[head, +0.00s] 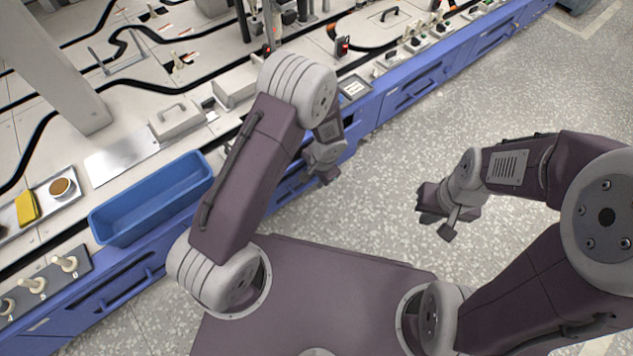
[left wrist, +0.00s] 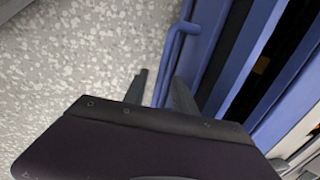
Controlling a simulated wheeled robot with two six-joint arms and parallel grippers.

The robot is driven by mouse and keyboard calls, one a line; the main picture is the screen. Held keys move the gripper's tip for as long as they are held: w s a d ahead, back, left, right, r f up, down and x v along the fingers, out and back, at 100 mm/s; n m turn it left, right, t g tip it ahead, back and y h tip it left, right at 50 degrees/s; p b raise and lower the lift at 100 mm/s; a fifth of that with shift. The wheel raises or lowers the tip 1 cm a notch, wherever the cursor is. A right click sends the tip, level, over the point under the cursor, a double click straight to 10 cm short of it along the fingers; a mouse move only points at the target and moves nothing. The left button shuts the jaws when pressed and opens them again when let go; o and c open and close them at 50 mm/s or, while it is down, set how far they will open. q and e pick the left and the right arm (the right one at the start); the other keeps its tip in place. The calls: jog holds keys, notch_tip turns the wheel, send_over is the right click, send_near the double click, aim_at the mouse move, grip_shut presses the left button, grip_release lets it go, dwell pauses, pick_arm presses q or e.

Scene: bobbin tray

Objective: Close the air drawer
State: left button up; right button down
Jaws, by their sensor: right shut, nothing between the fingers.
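In the left wrist view, a blue drawer front (left wrist: 205,45) with a blue bar handle (left wrist: 170,55) stands out from the bench, with dark open space behind it. It looks pulled out. Its label is not readable. In the head view, part of this blue drawer (head: 287,188) shows beside my left arm, which hides much of it. My left gripper (head: 324,172) is over the floor just in front of the drawer. Its two fingers (left wrist: 159,88) are apart and empty, close to the handle. My right gripper (head: 437,226) is shut and empty over the floor, away from the bench.
A blue bin (head: 150,205) stands on the bench at left, near a tray with a yellow cloth (head: 27,207) and a cup (head: 61,188). Other blue drawers (head: 410,92) line the bench front. The speckled floor (head: 400,150) is clear.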

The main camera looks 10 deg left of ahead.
pick_arm(q)
grip_shut()
jog(key=shift+r, duration=0.1)
dwell(1.3)
